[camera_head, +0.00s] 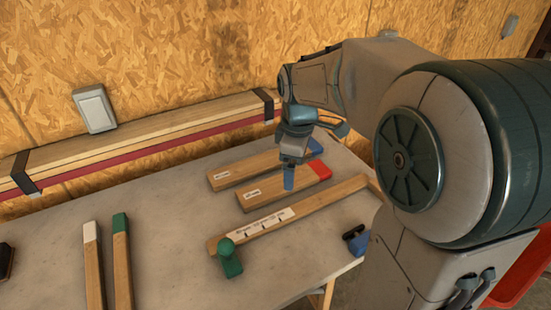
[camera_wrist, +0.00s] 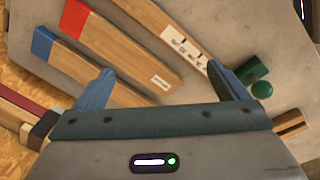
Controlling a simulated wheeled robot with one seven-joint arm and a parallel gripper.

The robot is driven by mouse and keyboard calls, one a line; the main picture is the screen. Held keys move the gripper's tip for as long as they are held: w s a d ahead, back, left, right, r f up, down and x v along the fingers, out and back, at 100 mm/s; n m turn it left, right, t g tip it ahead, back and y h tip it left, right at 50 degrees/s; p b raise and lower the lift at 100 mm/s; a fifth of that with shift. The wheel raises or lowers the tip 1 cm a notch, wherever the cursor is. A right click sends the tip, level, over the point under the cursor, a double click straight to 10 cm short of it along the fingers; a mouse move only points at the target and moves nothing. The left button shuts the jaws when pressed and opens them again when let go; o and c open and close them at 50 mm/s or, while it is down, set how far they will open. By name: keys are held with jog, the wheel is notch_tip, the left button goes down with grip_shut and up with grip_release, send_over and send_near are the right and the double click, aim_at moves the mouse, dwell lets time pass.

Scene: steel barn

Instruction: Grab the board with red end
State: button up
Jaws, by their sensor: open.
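The board with the red end (camera_head: 268,194) lies flat on the grey table, its red tip at the right in the head view. In the wrist view the red-ended board (camera_wrist: 125,48) runs diagonally, red tip at the upper left. My gripper (camera_head: 289,180) is over this board near its red end in the head view. In the wrist view my gripper (camera_wrist: 168,88) has its two blue fingers wide apart, with nothing between them that I can see held. The gap between fingertips and board is hard to judge.
A blue-ended board (camera_head: 240,169) lies close behind. A longer board with a white label (camera_head: 285,222) lies in front, beside a green clamp (camera_head: 230,260) and a blue clamp (camera_head: 355,240). White-ended (camera_head: 92,265) and green-ended (camera_head: 122,265) boards lie left. Strapped planks (camera_head: 150,145) line the wall.

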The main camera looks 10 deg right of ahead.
jog(key=w+f+n+g+p, duration=0.1)
jog(key=w+f+n, duration=0.2)
jog(key=w+n, duration=0.7)
jog(key=shift+m, duration=0.4)
jog(key=f, duration=0.2)
jog(key=w+f, duration=0.1)
jog(key=f, duration=0.5)
jog(key=shift+w+d+p, duration=0.15)
jog(key=shift+d+p, duration=0.05)
jog(key=shift+p, duration=0.15)
jog(key=shift+w+f+p, duration=0.15)
jog(key=shift+f+p, duration=0.15)
jog(key=shift+f, duration=1.05)
jog(key=shift+w+f+p, duration=0.1)
jog(key=shift+f+p, duration=0.15)
jog(key=shift+f, duration=1.1)
jog(key=c, duration=1.2)
jog(key=shift+r, duration=0.1)
